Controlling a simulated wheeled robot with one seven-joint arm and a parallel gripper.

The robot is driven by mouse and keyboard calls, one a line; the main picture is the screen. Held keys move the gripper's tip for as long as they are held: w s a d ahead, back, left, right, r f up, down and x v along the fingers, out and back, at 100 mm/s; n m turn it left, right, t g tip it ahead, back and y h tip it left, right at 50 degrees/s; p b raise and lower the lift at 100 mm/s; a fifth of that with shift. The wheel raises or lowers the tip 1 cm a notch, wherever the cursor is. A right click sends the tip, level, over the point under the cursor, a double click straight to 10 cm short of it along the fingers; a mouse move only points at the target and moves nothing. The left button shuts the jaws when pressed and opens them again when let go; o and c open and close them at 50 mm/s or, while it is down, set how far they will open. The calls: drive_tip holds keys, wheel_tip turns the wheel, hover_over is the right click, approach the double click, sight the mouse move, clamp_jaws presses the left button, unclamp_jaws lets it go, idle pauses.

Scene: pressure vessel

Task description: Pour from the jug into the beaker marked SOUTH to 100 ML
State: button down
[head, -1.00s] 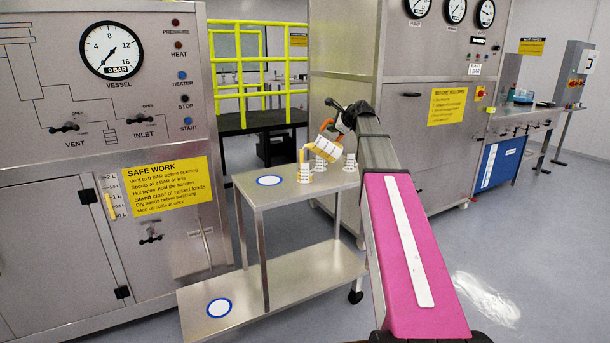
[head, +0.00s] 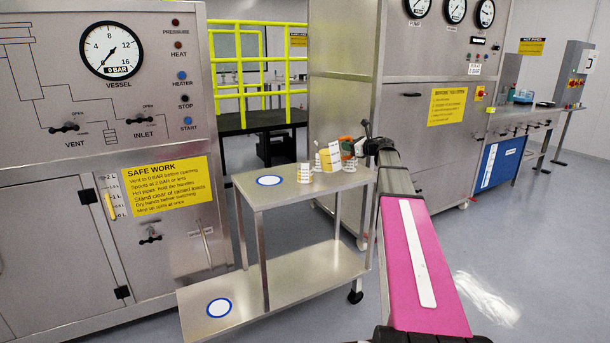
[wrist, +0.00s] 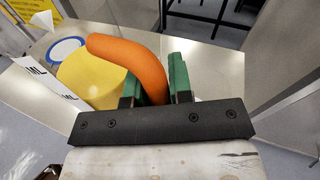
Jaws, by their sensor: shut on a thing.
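The jug (head: 329,157), with yellow contents and an orange handle, is about upright over the right part of the trolley top, between two small beakers. I cannot tell whether it touches the top. My gripper (head: 357,147) is shut on its handle; the wrist view shows the green-padded fingers (wrist: 154,84) around the orange handle (wrist: 135,58), beside the yellow in the jug (wrist: 90,76). The left beaker (head: 304,173) stands upright left of the jug. The right beaker (head: 350,164) is partly hidden behind the jug and gripper. Beaker names and levels are too small to read.
The steel trolley top (head: 290,190) has a blue-ringed white disc (head: 269,180) at its left, with bare metal in front. The lower shelf (head: 290,278) holds another disc (head: 219,307). A control cabinet (head: 100,230) stands left, a tall steel cabinet (head: 420,130) behind right.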

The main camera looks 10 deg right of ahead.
drive_tip(key=shift+w+d+m+t+y, duration=0.1)
drive_tip(key=shift+d+m+t+y, duration=0.35)
drive_tip(key=shift+d+m, duration=0.35)
drive_tip(key=shift+a, duration=0.1)
drive_tip(key=shift+r, duration=1.45)
